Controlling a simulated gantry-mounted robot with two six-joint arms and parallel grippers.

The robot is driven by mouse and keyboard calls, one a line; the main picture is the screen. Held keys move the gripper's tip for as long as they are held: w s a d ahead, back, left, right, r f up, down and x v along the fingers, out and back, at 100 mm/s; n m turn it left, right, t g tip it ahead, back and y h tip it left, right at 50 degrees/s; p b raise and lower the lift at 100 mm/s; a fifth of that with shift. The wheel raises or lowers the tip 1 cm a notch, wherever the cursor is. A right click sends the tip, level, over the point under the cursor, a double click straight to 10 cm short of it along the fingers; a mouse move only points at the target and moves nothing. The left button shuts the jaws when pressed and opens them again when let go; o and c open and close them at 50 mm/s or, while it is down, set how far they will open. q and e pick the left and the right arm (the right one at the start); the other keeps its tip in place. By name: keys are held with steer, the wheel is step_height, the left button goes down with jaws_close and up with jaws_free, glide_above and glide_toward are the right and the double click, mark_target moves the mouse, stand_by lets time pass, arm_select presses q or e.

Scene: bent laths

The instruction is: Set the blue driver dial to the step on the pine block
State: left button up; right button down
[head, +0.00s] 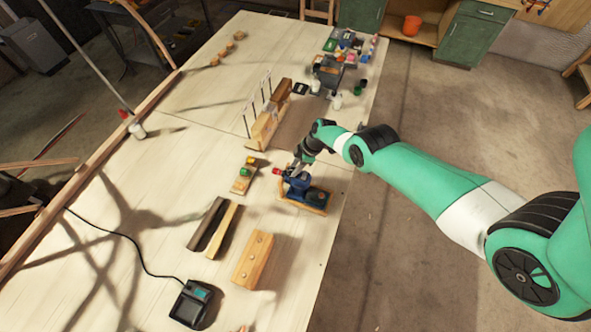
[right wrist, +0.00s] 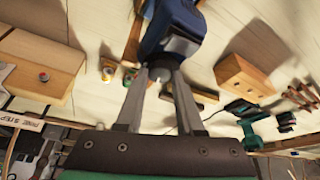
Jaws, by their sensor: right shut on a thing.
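The blue driver (head: 298,183) stands in a wooden cradle (head: 310,207) near the table's right edge, with a red part at its left end. My right gripper (head: 302,158) reaches it from the far side. In the right wrist view my right gripper (right wrist: 161,73) is shut on part of the blue driver (right wrist: 172,28); the fingertips hide the dial and its setting. A pine block with dark holes (head: 253,259) lies nearer on the table; a similar block shows in the right wrist view (right wrist: 245,77). My left gripper is out of view.
A small board with green and yellow buttons (head: 244,175) lies just left of the driver. Two laths (head: 212,228), a charger (head: 192,304) and a wooden form (head: 267,122) lie nearby. Pots and bottles crowd the far end. The left middle table is clear.

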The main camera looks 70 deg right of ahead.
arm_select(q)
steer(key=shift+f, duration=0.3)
arm_select(e)
steer(key=shift+f, duration=0.1)
steer(key=c, duration=0.8)
jaws_free()
